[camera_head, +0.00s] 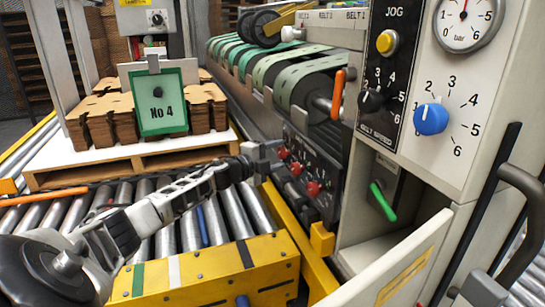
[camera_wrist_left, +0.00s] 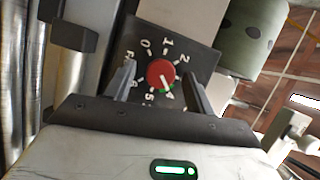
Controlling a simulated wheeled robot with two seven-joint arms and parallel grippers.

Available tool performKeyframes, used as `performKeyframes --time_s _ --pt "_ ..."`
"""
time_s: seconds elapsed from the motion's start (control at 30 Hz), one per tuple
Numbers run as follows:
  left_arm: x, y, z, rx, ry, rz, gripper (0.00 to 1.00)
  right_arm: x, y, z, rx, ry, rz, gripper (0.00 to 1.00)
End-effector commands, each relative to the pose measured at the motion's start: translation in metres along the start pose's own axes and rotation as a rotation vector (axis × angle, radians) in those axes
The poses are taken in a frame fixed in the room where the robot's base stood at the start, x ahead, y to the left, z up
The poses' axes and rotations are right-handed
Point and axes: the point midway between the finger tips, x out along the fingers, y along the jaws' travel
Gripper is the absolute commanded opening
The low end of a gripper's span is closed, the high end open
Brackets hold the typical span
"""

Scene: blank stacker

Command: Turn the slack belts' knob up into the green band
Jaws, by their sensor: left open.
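Several green belts (camera_head: 265,70) run over rollers at the top middle in the head view; I cannot tell which hang slack. Below them a dark panel holds red knobs, among them a middle one (camera_head: 297,168) and a near one (camera_head: 313,188). My left gripper (camera_head: 265,160) is at the far end of that panel, beside the far red knob (camera_head: 283,153). In the left wrist view a red knob (camera_wrist_left: 160,74) on a numbered dial lies between the open fingers (camera_wrist_left: 160,85). Its white pointer line slants towards 4, with a green mark there. My right gripper is out of view.
A control cabinet at right carries a blue knob (camera_head: 431,119), a yellow button (camera_head: 387,42) and a gauge (camera_head: 467,20). An orange handle (camera_head: 338,95) and a green lever (camera_head: 383,202) stick out. A pallet (camera_head: 120,168) with cardboard blanks and a yellow beam (camera_head: 205,272) flank my left arm.

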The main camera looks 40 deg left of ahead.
Motion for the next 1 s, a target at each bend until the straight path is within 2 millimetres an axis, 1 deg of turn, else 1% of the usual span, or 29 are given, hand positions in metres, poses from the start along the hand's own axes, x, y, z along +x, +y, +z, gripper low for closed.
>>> performKeyframes --time_s 0.13,0.23,0.3,0.5,0.67,0.9,1.0 --pt "-0.006 0.0 0.0 -0.001 0.0 0.001 0.54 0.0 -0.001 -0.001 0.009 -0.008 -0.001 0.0" --pt "-0.017 0.0 0.0 0.0 0.0 0.003 0.54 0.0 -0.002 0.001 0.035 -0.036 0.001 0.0" --pt "-0.027 -0.001 0.0 0.0 0.0 0.004 0.54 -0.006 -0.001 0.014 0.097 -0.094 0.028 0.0" --pt "-0.059 -0.001 0.0 0.0 0.0 0.005 0.54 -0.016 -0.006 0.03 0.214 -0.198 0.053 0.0" --pt "-0.085 -0.001 -0.001 -0.001 0.0 0.005 0.54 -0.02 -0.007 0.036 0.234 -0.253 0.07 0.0" --pt "-0.127 -0.001 -0.001 -0.004 -0.001 0.005 0.54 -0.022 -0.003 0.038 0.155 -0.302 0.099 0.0" --pt "-0.142 -0.001 -0.001 -0.002 -0.001 0.004 0.54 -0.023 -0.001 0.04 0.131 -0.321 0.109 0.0"
